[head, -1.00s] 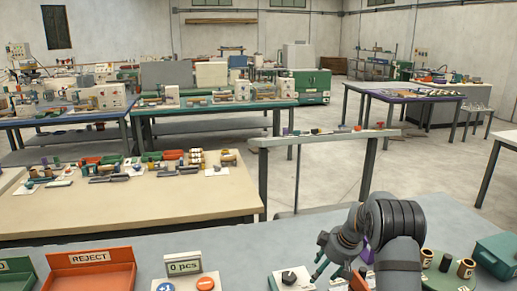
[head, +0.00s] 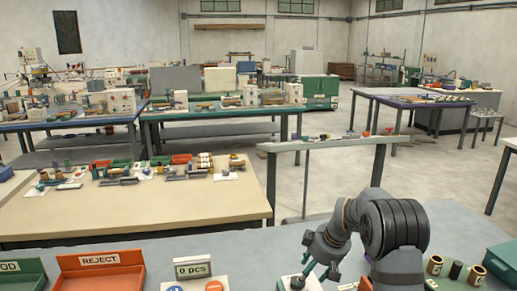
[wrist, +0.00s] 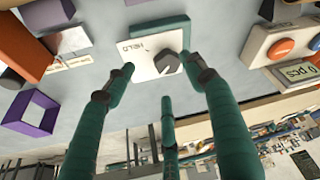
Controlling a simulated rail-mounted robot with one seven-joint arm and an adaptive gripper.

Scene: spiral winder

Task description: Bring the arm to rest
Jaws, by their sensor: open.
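My gripper (head: 318,272) is at the lower middle of the head view, with its dark green fingers pointing down over the grey bench. In the wrist view my gripper (wrist: 158,68) has its fingers spread with nothing held between them.
An orange REJECT bin (head: 100,278), a green bin (head: 22,276) and a "0 pcs" counter (head: 193,267) stand left on the bench. Dark spools (head: 435,265) stand to the right. A purple open frame (wrist: 30,113) lies at left in the wrist view.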

